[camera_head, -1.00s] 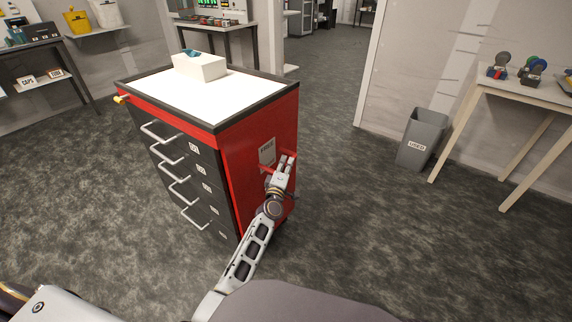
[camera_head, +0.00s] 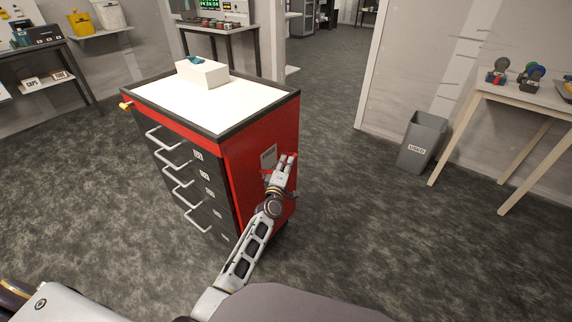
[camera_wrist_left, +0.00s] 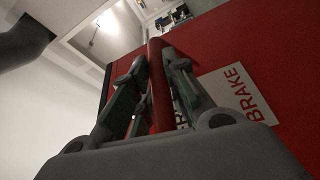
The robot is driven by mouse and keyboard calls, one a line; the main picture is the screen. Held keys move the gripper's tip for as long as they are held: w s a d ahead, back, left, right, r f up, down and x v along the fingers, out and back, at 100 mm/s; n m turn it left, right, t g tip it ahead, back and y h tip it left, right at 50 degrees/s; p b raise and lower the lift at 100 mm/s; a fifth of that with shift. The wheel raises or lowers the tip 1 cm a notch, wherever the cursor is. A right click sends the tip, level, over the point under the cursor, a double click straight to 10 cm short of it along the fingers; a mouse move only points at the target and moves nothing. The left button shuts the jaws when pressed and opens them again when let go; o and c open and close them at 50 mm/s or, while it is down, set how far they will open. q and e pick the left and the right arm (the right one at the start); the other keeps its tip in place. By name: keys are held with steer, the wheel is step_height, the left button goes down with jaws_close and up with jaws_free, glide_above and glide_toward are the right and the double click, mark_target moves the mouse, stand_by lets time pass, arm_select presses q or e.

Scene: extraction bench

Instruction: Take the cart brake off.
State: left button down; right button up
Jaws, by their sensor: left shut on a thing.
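The cart (camera_head: 262,135) is a red and dark cabinet with a white top and several drawers with pale handles. Its red side bears a white label (camera_head: 269,157), which reads BRAKE in the left wrist view (camera_wrist_left: 238,92). The fingers hide part of the lever. My right gripper is not in view.
A white box (camera_head: 203,75) lies on the cart top. A grey bin (camera_head: 421,140) stands on the floor at right, beside a table (camera_head: 520,95) with several small items. Shelves (camera_head: 45,70) stand at left. The carpet between the cart and the bin is clear.

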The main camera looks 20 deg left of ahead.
arm_select(q)
steer(key=shift+r, duration=0.25)
steer(key=c, duration=1.4)
jaws_free()
steer(key=shift+f, duration=0.15)
steer(key=shift+s, duration=0.15)
steer(key=shift+s+f, duration=0.1)
steer(key=shift+s+d+f, duration=0.1)
steer(key=shift+s+f, duration=0.1)
steer(key=shift+s, duration=2.7)
steer(key=shift+s+d+f, duration=0.1)
steer(key=shift+s+f, duration=0.05)
steer(key=shift+s, duration=2.7)
steer(key=shift+d, duration=0.1)
